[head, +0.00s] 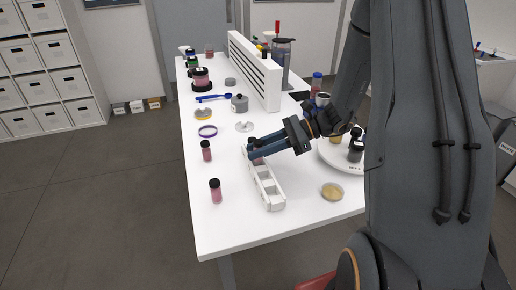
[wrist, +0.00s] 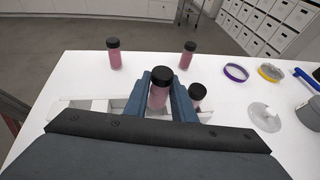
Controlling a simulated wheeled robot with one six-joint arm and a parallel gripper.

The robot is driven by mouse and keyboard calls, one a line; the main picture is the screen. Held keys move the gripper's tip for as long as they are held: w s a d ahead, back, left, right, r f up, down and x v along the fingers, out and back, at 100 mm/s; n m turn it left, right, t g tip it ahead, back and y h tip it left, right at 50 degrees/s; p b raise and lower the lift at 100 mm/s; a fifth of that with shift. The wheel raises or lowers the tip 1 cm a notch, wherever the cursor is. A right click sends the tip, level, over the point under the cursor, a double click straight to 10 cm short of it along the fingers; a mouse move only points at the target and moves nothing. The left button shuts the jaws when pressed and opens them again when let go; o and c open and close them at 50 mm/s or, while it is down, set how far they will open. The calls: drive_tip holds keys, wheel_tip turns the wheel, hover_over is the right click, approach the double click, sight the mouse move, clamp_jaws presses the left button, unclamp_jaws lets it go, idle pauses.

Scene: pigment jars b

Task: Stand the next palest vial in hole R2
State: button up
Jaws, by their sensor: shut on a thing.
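My gripper (wrist: 160,82) is shut on a pink vial (wrist: 158,96) with a black cap; the vial looks upright between the blue fingers. In the head view my gripper (head: 251,152) is over the far part of the white rack (head: 272,194). The held vial's lower end is hidden, so I cannot tell whether it is in a hole. Another black-capped pink vial (wrist: 198,93) is just right of the fingers, at the rack's far end. Two pink vials stand on the table: one nearer (head: 215,191), one farther (head: 206,152). The rack's near holes look empty; no hole labels are readable.
A purple ring (head: 208,131), a clear dish piece (head: 244,126) and a grey pot (head: 239,103) lie beyond the rack. A round white stand (head: 333,155) with jars and a yellowish dish (head: 332,191) are to its right.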

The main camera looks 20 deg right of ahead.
drive_tip(key=shift+f+b, duration=0.6)
drive_tip(key=shift+f, duration=0.65)
drive_tip(key=o, duration=1.1)
drive_tip(key=shift+d, duration=0.1)
drive_tip(key=b+v, duration=0.2)
drive_tip(key=v, duration=0.5)
drive_tip(key=shift+s+d+r, duration=0.1)
drive_tip(key=shift+d+r, duration=0.05)
drive_tip(key=shift+d, duration=0.15)
